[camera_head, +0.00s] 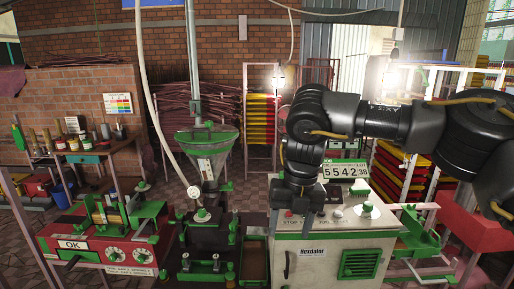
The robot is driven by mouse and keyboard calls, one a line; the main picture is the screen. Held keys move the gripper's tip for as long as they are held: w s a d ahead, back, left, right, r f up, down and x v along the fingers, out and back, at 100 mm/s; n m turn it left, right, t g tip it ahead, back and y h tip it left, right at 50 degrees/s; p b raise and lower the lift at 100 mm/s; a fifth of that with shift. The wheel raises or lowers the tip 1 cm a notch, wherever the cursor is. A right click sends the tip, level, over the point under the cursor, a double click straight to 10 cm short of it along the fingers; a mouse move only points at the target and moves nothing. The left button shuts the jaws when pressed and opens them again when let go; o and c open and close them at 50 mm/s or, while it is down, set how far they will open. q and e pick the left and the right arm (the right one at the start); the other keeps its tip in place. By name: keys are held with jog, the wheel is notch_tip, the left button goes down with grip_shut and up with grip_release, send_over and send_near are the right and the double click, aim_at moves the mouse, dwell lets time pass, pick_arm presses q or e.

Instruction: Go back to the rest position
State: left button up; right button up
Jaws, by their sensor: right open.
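My right arm comes in from the right and bends down over the white and green control cabinet (310,257). My right gripper (293,228) points down, open, in front of the cabinet's top panel and hides part of it. Nothing shows between its fingers. My left gripper is not in view. Left of my right gripper stands the extruder with a green hopper (205,148) on top. A display reading 5542 (345,170) stands behind my right gripper.
A red and green bench (105,235) with an OK label stands at the left front. A rack of red and yellow trays (262,120) is at the back, and another stack (395,180) is at the right. A side table (85,157) with small containers stands at the left.

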jog(key=w+a+f+m+y, duration=0.35)
jog(key=a+f+y, duration=0.25)
jog(key=a+f, duration=0.35)
jog(key=w+a+f+m+y, duration=0.2)
jog(key=a+f+m+y, duration=0.25)
jog(key=a+f, duration=0.55)
jog(key=s+d+f+m+t+h, duration=0.1)
jog(key=d+f+m+t, duration=0.45)
jog(key=f, duration=0.85)
jog(key=s+d+f+m+t+h, duration=0.1)
jog(key=d+f+m+t, duration=0.1)
jog(key=d+f+m, duration=0.9)
jog(key=s+d+f+m+g+h, duration=0.1)
jog(key=s+d+f+m+h, duration=0.3)
jog(key=s+f, duration=0.7)
jog(key=s+d+f+m+h, duration=0.1)
jog(key=s+d+f, duration=0.5)
jog(key=s+f, duration=0.5)
jog(key=s+d+f+m+g+h, duration=0.1)
jog(key=s+d+f, duration=0.2)
jog(key=s, duration=0.7)
jog(key=s+d+f+m+g+h, duration=0.2)
jog(key=s+d+f, duration=0.2)
jog(key=s, duration=0.5)
jog(key=s+d+f+m+g+h, duration=0.1)
jog(key=s+d+f, duration=0.3)
jog(key=s, duration=0.6)
jog(key=shift+s+d+g+h, duration=0.3)
jog(key=shift+d+g+h, duration=0.2)
jog(key=shift+d, duration=0.55)
